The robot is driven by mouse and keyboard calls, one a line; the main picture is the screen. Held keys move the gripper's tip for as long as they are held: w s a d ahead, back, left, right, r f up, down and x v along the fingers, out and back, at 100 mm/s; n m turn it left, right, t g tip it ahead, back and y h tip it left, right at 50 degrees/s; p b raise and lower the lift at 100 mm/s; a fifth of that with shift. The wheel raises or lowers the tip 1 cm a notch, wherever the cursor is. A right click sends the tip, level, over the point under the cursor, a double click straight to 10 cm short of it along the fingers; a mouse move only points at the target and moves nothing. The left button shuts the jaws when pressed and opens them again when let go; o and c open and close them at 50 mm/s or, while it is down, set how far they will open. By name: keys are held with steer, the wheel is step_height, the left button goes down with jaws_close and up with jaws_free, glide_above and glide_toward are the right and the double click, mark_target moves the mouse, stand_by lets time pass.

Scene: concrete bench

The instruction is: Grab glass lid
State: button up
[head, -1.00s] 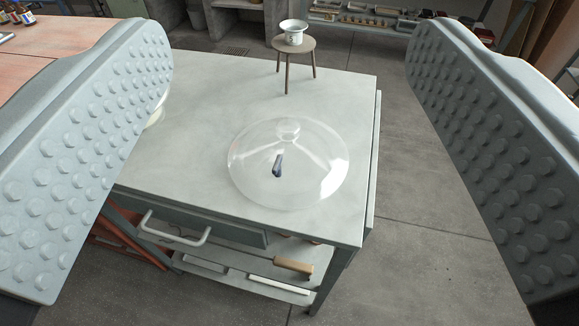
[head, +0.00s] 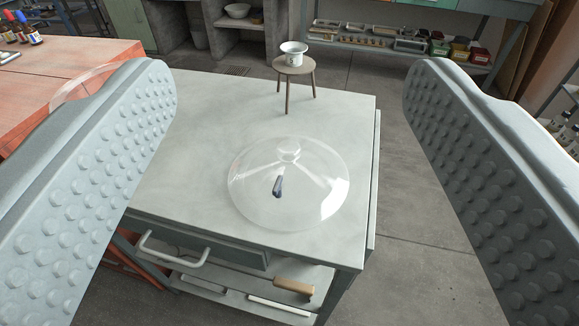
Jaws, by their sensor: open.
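My gripper (head: 290,85) is open and empty. Its two studded fingers stand at the left and right of the view, and the lid appears between them, farther off and touched by neither.
A small stool (head: 294,68) with a white pot (head: 293,52) on it appears beyond the lid. Below the bench top are a drawer handle (head: 172,254) and a shelf with a wooden-ended tool (head: 293,285). An orange table (head: 60,80) stands at left. Open floor lies at right.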

steer(key=shift+c, duration=0.9)
steer(key=n+g, duration=0.6)
steer(key=g, duration=1.1)
glide_above(288, 146)
step_height(288, 146, down, 7)
step_height(288, 146, down, 12)
steer(key=shift+w+d, duration=0.15)
steer(key=shift+f, duration=2.7)
jaws_close()
